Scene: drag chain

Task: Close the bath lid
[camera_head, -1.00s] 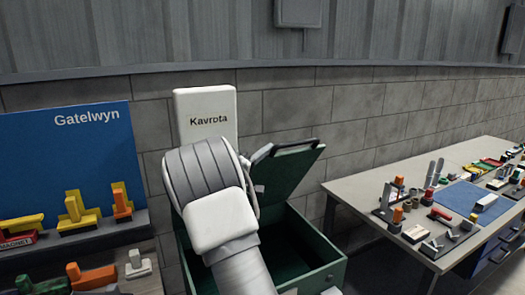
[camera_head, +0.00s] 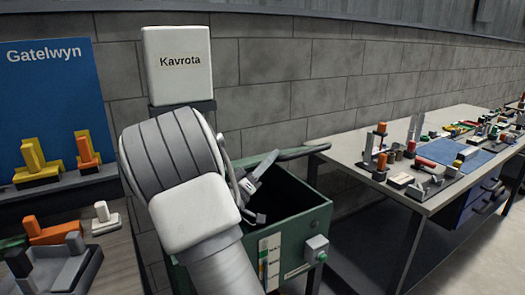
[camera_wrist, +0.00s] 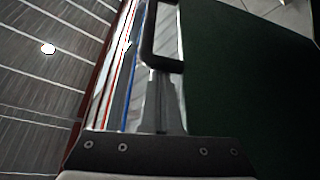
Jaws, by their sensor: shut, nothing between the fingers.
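The bath is a green box (camera_head: 300,225) with a dark interior open to view, standing against the wall. Its lid (camera_head: 305,151) shows as a thin green edge at the back of the opening, so I cannot tell its exact angle; it is not down on the box. In the wrist view the dark green lid panel (camera_wrist: 250,80) fills the right side, with a black handle (camera_wrist: 150,40) at its left edge. My gripper (camera_head: 267,162) is over the left part of the bath. Its shut, empty fingers (camera_wrist: 165,90) point toward the handle; contact is unclear.
A white box marked Kavrota (camera_head: 180,85) stands behind my arm. A table with tools (camera_head: 440,165) is at right, a bench with blocks (camera_head: 120,262) at left.

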